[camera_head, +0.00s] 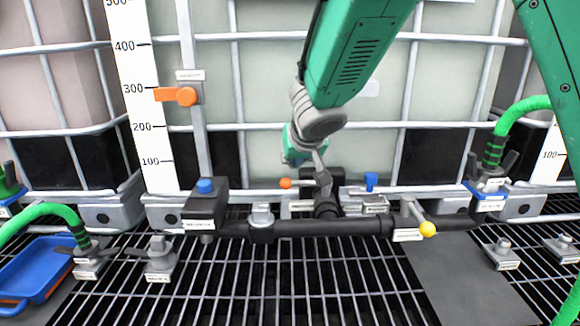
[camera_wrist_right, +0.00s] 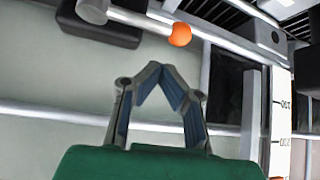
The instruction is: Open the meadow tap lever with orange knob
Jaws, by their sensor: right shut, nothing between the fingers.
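The lever with the orange knob (camera_head: 285,183) sits on the tap in the middle of the dark manifold pipe (camera_head: 300,226). Its grey bar points left in the head view. In the right wrist view, the orange knob (camera_wrist_right: 180,34) is at the end of a grey bar, beyond the fingertips. My right gripper (camera_head: 318,158) hangs just above the lever, partly hidden by its own wrist. In the wrist view its fingers (camera_wrist_right: 156,66) are shut and empty, with the knob apart from them. The tap's label is too small to read. My left gripper is not in view.
A lever with a yellow knob (camera_head: 428,229) is to the right on the pipe. A flat orange handle (camera_head: 178,95) is on the upright pipe at left. A caged tank (camera_head: 270,85) stands behind. A blue tray (camera_head: 38,268) lies on the left. Metal grating (camera_head: 300,290) fills the front.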

